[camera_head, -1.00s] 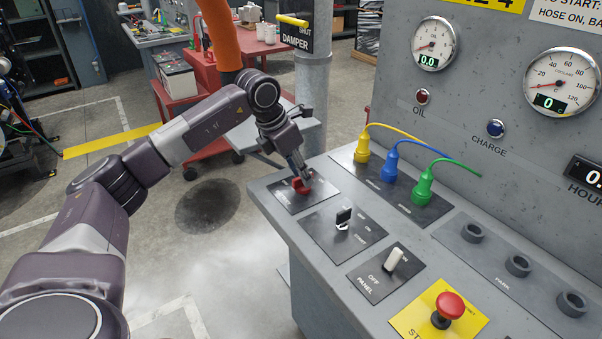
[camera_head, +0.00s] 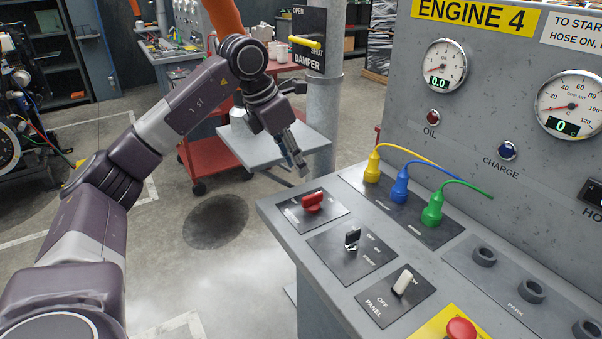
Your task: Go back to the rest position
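My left gripper (camera_head: 294,155) hangs in the air above and beyond the far left corner of the console, fingers pointing down. It is apart from the red rotary switch (camera_head: 313,201) and holds nothing that I can see. Its fingers overlap from this angle, so their opening is unclear. My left arm (camera_head: 165,120) reaches in from the lower left, bent at the elbow. My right gripper is not in view.
The grey console (camera_head: 310,255) carries a black key switch (camera_head: 352,238), a white panel toggle (camera_head: 403,281), a red button (camera_head: 461,329) and yellow, blue and green plugs. A pole with a damper lever (camera_head: 305,43) stands behind. A red cart (camera_head: 215,153) stands beyond my arm.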

